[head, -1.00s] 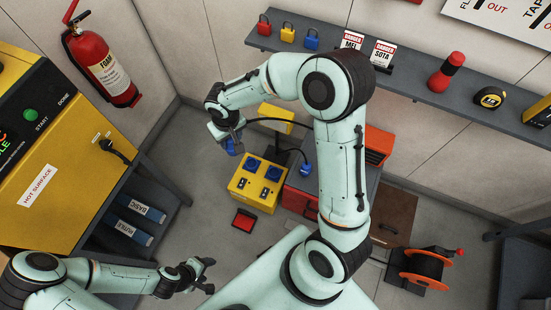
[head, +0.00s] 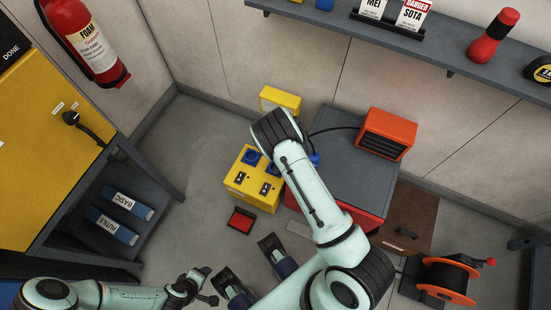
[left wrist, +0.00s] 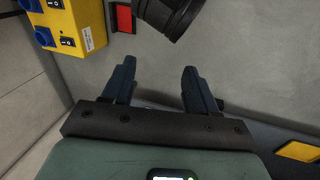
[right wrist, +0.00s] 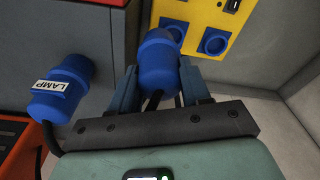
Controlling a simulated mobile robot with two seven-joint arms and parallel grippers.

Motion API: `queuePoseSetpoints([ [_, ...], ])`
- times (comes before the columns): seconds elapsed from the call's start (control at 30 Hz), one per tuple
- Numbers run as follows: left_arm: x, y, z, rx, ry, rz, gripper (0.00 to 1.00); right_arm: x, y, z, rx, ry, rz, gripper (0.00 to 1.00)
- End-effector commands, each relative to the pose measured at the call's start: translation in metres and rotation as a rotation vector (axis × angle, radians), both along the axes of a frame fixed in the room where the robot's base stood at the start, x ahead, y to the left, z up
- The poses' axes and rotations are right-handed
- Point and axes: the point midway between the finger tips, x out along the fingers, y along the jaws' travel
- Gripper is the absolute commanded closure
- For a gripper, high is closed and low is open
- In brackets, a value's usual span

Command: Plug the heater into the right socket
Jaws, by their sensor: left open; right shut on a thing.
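The yellow socket box (head: 243,188) stands on the floor with two blue sockets on top. My arm hides this gripper in the head view. The orange heater (head: 386,134) sits on the grey cabinet. My left gripper (left wrist: 158,85) is open and empty.
A second blue plug labelled LAMP (right wrist: 60,88) lies beside the held one, near the cabinet (head: 350,170). A yellow lamp-like box (head: 281,100) stands behind the socket box. A red tray-like piece (head: 241,220) lies in front. A cable reel (head: 446,278) is at lower right.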

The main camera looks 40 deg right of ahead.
Motion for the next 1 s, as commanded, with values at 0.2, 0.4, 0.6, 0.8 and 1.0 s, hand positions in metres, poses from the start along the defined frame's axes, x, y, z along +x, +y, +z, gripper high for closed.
queuePoseSetpoints([
  [0.2,0.019,0.009,-0.057,0.025,-0.05,0.022,0.42,0.039,-0.032,-0.092,-0.005,0.008,0.066,0.97],
  [0.4,0.031,0.014,-0.079,0.039,-0.078,0.033,0.42,0.068,-0.035,-0.128,0.001,0.004,0.145,0.97],
  [0.6,0.035,0.016,-0.086,0.044,-0.087,0.038,0.42,0.079,-0.033,-0.137,0.003,0.001,0.174,0.97],
  [0.8,0.036,0.022,-0.099,0.055,-0.085,0.048,0.42,0.078,-0.033,-0.155,0.003,0.003,0.172,0.97],
  [1.0,0.028,0.028,-0.117,0.062,-0.052,0.054,0.42,0.078,-0.033,-0.173,0.003,0.002,0.171,0.97],
])
